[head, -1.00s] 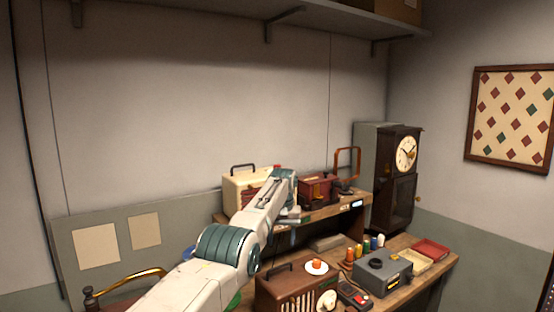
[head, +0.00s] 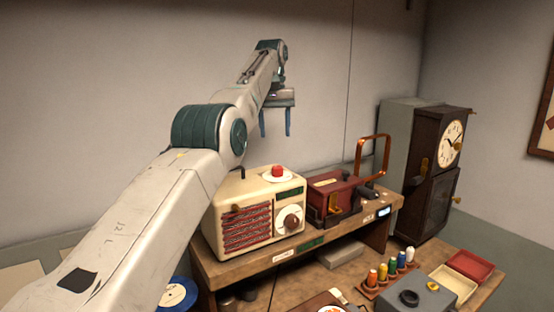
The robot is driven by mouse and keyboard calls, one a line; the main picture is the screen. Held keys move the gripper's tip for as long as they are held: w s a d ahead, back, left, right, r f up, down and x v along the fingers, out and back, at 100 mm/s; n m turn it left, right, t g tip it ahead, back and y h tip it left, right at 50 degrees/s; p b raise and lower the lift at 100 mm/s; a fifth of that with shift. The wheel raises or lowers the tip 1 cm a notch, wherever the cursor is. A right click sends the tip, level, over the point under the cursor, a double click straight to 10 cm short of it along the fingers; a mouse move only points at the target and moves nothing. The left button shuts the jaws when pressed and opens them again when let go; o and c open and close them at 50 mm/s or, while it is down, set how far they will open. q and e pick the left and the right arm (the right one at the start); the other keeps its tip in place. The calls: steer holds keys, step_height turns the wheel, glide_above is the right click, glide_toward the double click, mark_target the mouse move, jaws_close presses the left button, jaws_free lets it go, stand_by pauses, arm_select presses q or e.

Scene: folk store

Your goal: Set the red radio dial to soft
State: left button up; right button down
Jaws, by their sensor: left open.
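A cream radio with a red grille (head: 244,226) stands on the raised wooden shelf. On its top is a red dial (head: 277,170) on a white disc; I cannot read any marks there. A brown round knob (head: 291,221) sits on its front. My left gripper (head: 275,124) is open and empty, fingers pointing down, above and behind the radio's top in the picture. It looks clear of the red dial. My right gripper is not in view.
A red device (head: 334,194) with a copper frame stands right of the radio. Further right is a dark clock cabinet (head: 432,170). Below are coloured spools (head: 384,272), a grey box (head: 420,297) and a red tray (head: 470,265).

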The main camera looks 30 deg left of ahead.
mark_target(277, 167)
arm_select(q)
steer(key=shift+s+d+f+b, duration=0.1)
steer(key=shift+f+b, duration=0.5)
steer(key=shift+f, duration=0.05)
steer(key=shift+s+d+f+b, duration=0.1)
steer(key=shift+f+b, duration=0.45)
steer(key=shift+f, duration=0.05)
steer(key=f+b, duration=0.4)
steer(key=f, duration=0.1)
steer(key=shift+w+a, duration=0.1)
steer(key=shift+w, duration=0.25)
step_height(277, 167, down, 3)
steer(key=b, duration=0.3)
steer(key=shift+s+r, duration=0.1)
steer(key=shift+r, duration=0.1)
steer(key=shift+f+b, duration=0.35)
steer(key=shift+b, duration=0.05)
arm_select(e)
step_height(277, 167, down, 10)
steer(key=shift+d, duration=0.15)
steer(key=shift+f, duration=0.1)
arm_select(q)
steer(key=c, duration=1)
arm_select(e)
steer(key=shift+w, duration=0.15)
